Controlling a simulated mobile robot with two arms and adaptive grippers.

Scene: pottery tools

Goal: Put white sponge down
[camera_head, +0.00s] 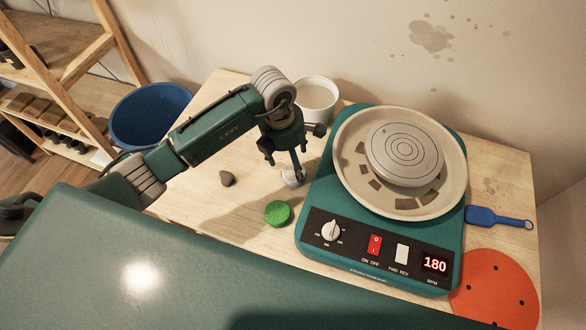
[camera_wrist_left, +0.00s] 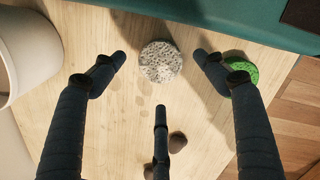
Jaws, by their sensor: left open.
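The white sponge (camera_wrist_left: 160,62) is a round, speckled disc lying on the wooden table. In the left wrist view it sits between and beyond my open fingers, with a gap on both sides. In the head view the sponge (camera_head: 292,177) is partly hidden behind a finger of my left gripper (camera_head: 285,166). My left gripper (camera_wrist_left: 160,80) is open, pointing down over the sponge, and holds nothing. My right gripper is not in either view.
A green sponge (camera_head: 277,213) and a dark stone-like piece (camera_head: 226,178) lie nearby. The pottery wheel (camera_head: 322,200) stands close on the right. A white bucket (camera_head: 317,95) is behind, a blue tub (camera_head: 150,112) at left, a blue tool (camera_head: 497,219) and an orange disc (camera_head: 495,290) at right.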

